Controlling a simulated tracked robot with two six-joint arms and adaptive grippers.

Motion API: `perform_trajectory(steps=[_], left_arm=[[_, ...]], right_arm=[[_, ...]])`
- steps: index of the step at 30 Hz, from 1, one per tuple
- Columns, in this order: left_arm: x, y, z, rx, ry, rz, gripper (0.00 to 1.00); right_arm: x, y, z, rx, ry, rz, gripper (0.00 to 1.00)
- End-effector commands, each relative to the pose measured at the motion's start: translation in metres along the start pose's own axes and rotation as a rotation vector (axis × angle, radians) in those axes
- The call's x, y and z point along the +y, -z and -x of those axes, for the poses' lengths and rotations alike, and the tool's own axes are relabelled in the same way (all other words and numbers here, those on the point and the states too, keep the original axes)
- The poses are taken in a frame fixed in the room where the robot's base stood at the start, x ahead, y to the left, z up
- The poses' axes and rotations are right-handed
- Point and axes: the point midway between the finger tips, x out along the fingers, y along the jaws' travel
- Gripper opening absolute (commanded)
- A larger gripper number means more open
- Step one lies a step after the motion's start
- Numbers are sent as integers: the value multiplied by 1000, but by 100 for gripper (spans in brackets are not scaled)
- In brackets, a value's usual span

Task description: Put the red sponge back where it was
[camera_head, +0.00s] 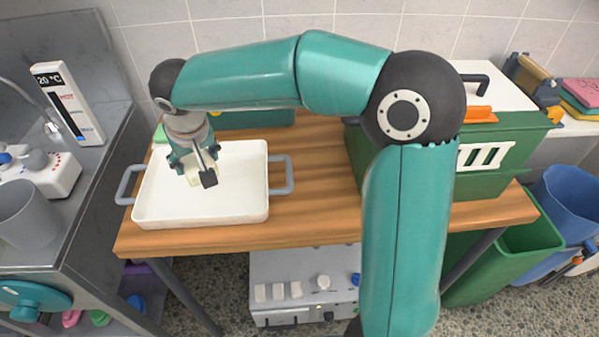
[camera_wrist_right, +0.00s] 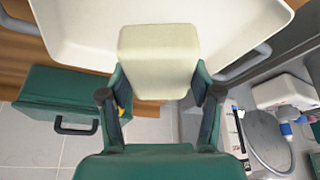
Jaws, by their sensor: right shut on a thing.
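My right gripper (camera_head: 203,166) points down over the white tray (camera_head: 240,205), which has grey handles and stands on the wooden table. It is shut on a cream-coloured block (camera_wrist_right: 158,55), gripped between both fingers in the right wrist view. In the head view the block is mostly hidden by the gripper. I cannot tell whether it touches the tray floor. No thing that I can surely call a red sponge shows. A pinkish-red piece (camera_head: 580,92) tops a coloured stack at the far right. My left gripper is not in view.
A green case (camera_wrist_right: 55,115) stands behind the tray. A green box (camera_head: 487,180) with a white lid stands right on the table (camera_head: 318,185). A metal counter with a thermometer sign (camera_head: 68,105) and grey cup (camera_head: 26,215) is left. The tray floor looks otherwise bare.

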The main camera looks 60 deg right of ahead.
Motion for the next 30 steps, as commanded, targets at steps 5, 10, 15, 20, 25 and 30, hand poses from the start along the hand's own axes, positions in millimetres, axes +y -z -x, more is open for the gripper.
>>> perform_trajectory(steps=[5, 10, 15, 20, 25, 30], left_arm=[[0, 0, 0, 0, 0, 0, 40], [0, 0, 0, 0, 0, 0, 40], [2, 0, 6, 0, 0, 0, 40], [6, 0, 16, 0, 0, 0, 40], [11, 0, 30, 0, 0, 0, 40], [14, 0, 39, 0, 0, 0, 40]], right_arm=[[7, -8, 0, -2, -83, -193, 31], [23, -18, 4, 0, -217, -513, 31], [58, -25, 12, 0, -392, -931, 31], [112, -33, 24, 1, -578, -1379, 31], [174, -44, 39, 1, -729, -1744, 31], [214, -50, 42, 2, -769, -1846, 31]])
